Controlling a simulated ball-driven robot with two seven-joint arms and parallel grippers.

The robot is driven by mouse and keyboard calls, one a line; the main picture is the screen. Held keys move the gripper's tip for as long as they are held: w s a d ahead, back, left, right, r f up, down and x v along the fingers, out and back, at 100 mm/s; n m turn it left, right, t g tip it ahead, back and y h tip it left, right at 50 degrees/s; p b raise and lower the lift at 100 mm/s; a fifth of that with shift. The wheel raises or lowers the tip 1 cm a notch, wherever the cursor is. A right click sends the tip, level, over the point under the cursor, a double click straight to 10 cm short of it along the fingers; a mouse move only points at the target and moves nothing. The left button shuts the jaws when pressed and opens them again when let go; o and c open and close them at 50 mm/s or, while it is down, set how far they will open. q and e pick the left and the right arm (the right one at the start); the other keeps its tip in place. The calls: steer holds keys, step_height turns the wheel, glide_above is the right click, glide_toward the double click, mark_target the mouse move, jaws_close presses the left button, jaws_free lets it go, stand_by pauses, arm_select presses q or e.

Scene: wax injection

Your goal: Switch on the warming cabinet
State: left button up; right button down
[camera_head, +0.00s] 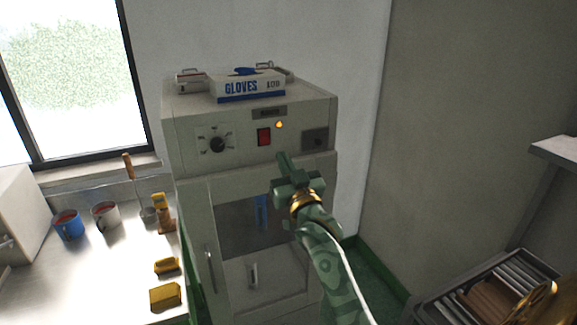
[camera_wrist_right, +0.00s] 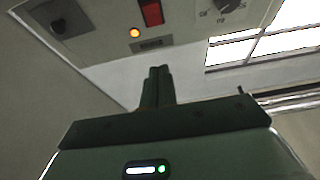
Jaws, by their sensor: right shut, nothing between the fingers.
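The warming cabinet (camera_head: 185,165) is a pale box with a control panel on its upper front and a glass-windowed door below. On the panel are a red rocker switch (camera_head: 264,137), a lit amber lamp (camera_head: 279,125) and a dial (camera_head: 217,144). The switch (camera_wrist_right: 152,13) and the lit lamp (camera_wrist_right: 134,33) also show in the right wrist view. My right gripper (camera_head: 281,157) is shut and empty, below and slightly right of the switch in the head view. In the wrist view its fingers (camera_wrist_right: 157,72) point toward the panel, apart from the switch. My left gripper is not in view.
A gloves box (camera_head: 247,88) lies on top of the cabinet. A rack (camera_head: 430,312) stands at lower right; a wall (camera_head: 460,110) rises on the right.

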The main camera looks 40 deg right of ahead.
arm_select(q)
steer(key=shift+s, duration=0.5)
arm_select(e)
steer(key=shift+r+v, duration=0.2)
steer(key=shift+v, duration=0.8)
steer(key=shift+s, duration=0.15)
